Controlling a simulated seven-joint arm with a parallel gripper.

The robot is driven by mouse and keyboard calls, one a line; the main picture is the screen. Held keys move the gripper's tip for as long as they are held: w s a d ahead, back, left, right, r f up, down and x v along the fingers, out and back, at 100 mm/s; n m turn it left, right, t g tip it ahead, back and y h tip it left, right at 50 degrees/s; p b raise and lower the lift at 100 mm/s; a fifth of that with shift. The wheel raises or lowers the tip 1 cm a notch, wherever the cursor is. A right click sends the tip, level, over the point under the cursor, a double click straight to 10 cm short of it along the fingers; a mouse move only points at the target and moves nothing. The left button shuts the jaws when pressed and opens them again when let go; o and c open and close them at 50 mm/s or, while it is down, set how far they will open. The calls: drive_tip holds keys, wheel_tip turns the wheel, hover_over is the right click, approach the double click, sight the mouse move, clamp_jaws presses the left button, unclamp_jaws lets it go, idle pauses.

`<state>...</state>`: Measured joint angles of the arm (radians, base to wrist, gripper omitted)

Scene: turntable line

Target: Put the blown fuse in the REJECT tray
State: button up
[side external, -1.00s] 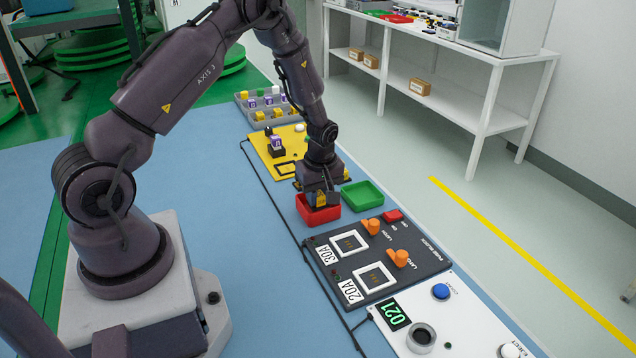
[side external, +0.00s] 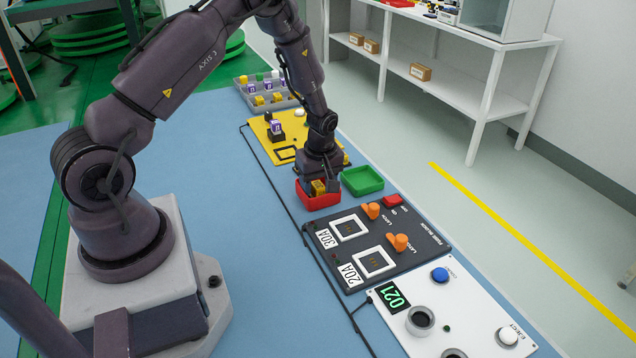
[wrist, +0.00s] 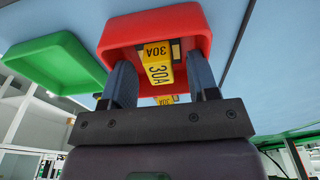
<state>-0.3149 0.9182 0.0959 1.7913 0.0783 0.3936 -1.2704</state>
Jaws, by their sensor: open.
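The red tray (side external: 322,202) stands on the blue bench, beside the green tray (side external: 362,181). A yellow fuse marked 30A (wrist: 158,70) is at the red tray, and it also shows in the side view (side external: 318,187). My gripper (wrist: 162,84) is open over the red tray, its fingers on either side of the fuse with gaps between. In the side view my gripper (side external: 320,182) hangs low at this tray. A second yellow patch marked 30A (wrist: 165,99) shows low in the wrist view, mostly hidden by my gripper body. I see no burn mark.
A dark panel (side external: 410,262) with 30A and 20A sockets and orange latches is in front of the trays. A white control panel (side external: 465,318) is nearer. A yellow plate (side external: 262,131) with a purple fuse and a grey rack (side external: 242,84) of coloured fuses are behind.

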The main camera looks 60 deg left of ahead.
wheel_tip(320, 180, up, 13)
drive_tip(key=d, duration=0.1)
drive_tip(key=shift+d+f, duration=0.15)
drive_tip(key=shift+d, duration=0.05)
idle(0.5)
drive_tip(key=s+d+r+m+t+h, duration=0.1)
drive_tip(key=s+d+r+m+t, duration=0.4)
drive_tip(key=s+d+r+m, duration=1.1)
wheel_tip(320, 180, up, 4)
drive_tip(key=shift+s+r+m+t, duration=0.15)
drive_tip(key=shift+s+m+t, duration=0.15)
drive_tip(key=shift+s+m, duration=0.7)
